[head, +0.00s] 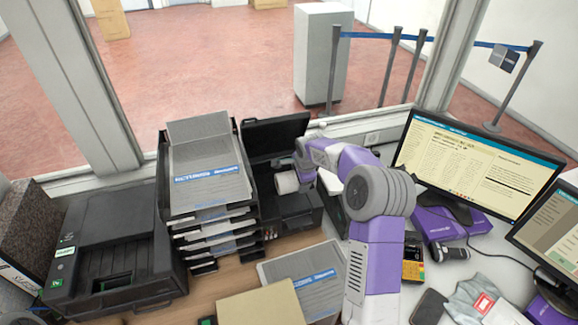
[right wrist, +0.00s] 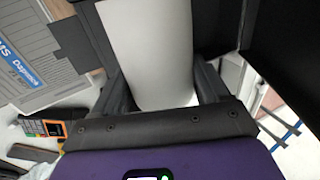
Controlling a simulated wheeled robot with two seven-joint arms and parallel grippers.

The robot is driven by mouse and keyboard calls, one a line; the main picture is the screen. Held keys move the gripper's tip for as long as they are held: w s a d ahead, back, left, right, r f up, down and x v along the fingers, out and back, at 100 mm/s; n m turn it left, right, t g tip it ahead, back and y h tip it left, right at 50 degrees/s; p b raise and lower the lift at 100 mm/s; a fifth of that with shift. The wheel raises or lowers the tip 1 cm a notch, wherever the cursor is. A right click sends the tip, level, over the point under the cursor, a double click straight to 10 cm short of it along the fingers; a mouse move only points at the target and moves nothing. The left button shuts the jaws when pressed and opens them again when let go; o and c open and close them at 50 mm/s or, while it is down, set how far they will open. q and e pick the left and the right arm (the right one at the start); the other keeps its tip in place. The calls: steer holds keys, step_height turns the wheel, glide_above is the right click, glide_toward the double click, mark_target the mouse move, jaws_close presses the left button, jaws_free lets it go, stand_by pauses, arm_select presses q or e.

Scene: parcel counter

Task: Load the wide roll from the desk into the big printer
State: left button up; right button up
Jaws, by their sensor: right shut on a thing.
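A white roll (head: 287,182) is held by my right gripper (head: 302,172) over the open bay of a black printer (head: 285,212), whose lid (head: 276,135) stands up behind it. In the right wrist view the pale roll (right wrist: 152,50) fills the space between the two dark fingers of my right gripper (right wrist: 160,85). The gripper is shut on it. I cannot tell whether the roll touches the inside of the bay. A second black printer (head: 110,245), with its lid down, stands at the left. My left gripper is not in view.
A tall stack of paper trays (head: 210,225) stands directly left of the open printer. A monitor (head: 478,162), a card terminal (head: 413,262) and a phone (head: 428,307) are at the right. A cardboard-coloured box (head: 262,306) and a printed form (head: 318,286) lie in front.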

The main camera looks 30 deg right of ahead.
steer(key=shift+w+d+f, duration=0.1)
steer(key=shift+w+f, duration=0.05)
steer(key=shift+w, duration=0.45)
steer(key=shift+w+d+f, duration=0.1)
steer(key=shift+w+f, duration=0.2)
steer(key=shift+f, duration=0.1)
steer(key=w+f, duration=0.2)
steer(key=f, duration=0.1)
steer(key=w+d+f+b, duration=0.1)
steer(key=w+f, duration=0.3)
steer(key=f, duration=0.1)
steer(key=shift+w+d+f, duration=0.25)
steer(key=shift+f, duration=0.1)
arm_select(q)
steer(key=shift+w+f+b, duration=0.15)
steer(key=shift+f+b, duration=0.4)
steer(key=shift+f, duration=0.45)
arm_select(e)
steer(key=shift+x, duration=0.8)
steer(key=shift+w, duration=0.1)
